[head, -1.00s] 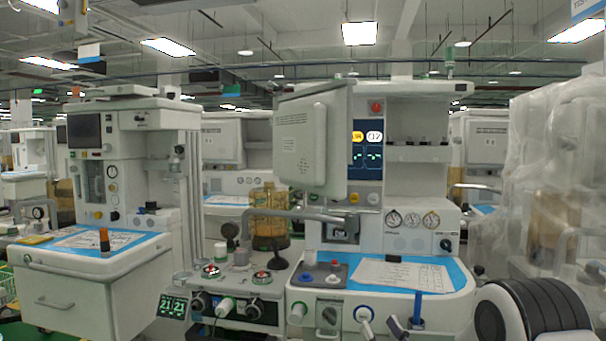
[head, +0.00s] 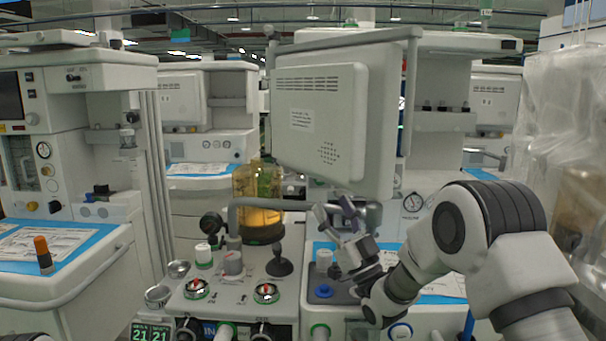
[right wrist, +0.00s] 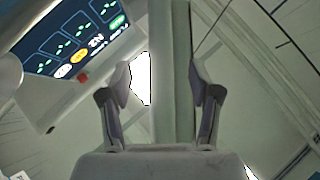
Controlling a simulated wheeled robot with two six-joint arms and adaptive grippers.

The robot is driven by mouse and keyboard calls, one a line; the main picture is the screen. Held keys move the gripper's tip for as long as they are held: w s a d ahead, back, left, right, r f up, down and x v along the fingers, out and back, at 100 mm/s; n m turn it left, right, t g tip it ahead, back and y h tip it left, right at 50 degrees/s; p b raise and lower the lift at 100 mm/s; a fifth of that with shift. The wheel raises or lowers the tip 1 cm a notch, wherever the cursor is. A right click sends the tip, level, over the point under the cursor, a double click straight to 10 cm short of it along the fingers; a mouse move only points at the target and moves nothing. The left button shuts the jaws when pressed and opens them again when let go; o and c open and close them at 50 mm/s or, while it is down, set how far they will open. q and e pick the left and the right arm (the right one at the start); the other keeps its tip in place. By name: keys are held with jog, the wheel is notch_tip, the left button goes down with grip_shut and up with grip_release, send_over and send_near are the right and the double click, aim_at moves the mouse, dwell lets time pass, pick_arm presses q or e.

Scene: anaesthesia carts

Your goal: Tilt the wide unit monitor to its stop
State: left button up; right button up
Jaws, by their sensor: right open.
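The wide unit monitor (head: 345,115) hangs from an overhead arm at the middle of the head view. I see its pale vented back and its right side; its face is turned away. My right gripper (head: 333,209) is open, just below the monitor's lower right part. In the right wrist view, the open fingers (right wrist: 160,78) stand on either side of a pale upright strip (right wrist: 162,40); I cannot tell whether they touch it or which part it is. A lit screen (right wrist: 75,35) shows at the upper left there. My left gripper is out of view.
A grey horizontal bar (head: 275,204) runs beneath the monitor, close to my right gripper. An amber canister (head: 258,190) stands behind it. Another cart (head: 75,265) is at the left. Plastic-wrapped equipment (head: 565,130) stands at the right.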

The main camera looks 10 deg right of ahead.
aim_at(321, 178)
jog(key=x, duration=0.7)
jog(key=shift+s+r+p, duration=0.2)
jog(key=shift+r+p, duration=0.15)
jog(key=shift+p, duration=0.05)
jog(key=shift+s+d, duration=0.1)
grip_shut()
